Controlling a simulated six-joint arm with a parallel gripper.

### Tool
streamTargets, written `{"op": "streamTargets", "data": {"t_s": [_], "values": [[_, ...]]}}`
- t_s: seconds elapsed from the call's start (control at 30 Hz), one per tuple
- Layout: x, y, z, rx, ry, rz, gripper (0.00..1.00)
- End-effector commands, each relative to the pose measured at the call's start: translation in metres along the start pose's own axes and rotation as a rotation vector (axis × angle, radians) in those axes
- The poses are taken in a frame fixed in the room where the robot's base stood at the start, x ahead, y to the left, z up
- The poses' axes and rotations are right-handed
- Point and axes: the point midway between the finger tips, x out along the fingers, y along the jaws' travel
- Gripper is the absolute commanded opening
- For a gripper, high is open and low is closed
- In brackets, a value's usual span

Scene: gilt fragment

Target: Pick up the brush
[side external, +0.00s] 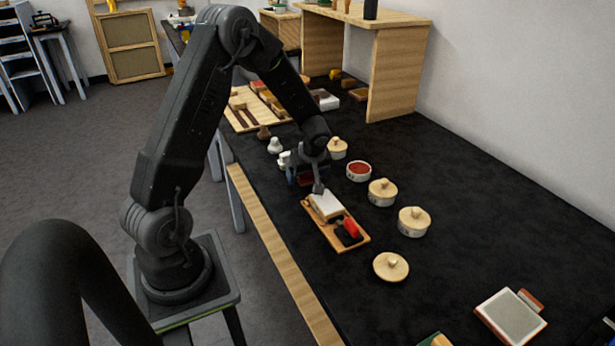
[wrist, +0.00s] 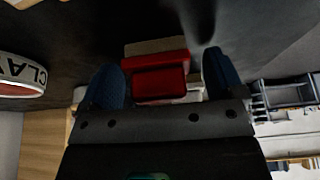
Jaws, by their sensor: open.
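My gripper (side external: 303,178) is low over the black-topped table, just beyond the far end of a small wooden tray (side external: 363,239). In the wrist view my gripper (wrist: 160,78) has its two blue fingers apart. A red block-like thing (wrist: 160,80) shows in the gap between them, with a pale tan piece (wrist: 155,46) behind it. I cannot tell whether the fingers touch it. The tray holds a white-topped block (side external: 325,205) and a red and black item (side external: 349,228). I cannot make out a brush for certain; my gripper hides part of this area.
Round pots with wooden lids (side external: 382,192) and an open pot with red contents (side external: 358,171) stand right of the tray. A loose lid (side external: 391,266) lies in front of them. A wooden shelf (side external: 395,75) stands at the back. The table's right middle is clear.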

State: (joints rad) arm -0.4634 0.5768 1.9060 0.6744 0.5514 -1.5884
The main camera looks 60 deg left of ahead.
Motion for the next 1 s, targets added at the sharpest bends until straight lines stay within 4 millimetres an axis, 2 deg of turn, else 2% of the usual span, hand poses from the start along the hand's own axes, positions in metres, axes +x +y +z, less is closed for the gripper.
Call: {"op": "streamTargets", "data": {"t_s": [0.17, 0.7, 1.0], "values": [[-0.0001, 0.0001, -0.0002, 0.0, 0.0, 0.001, 0.87], [-0.0004, 0.0001, -0.0002, 0.0, 0.0, 0.0, 0.36], [-0.002, 0.0003, -0.0009, -0.001, 0.001, 0.001, 0.34]]}}
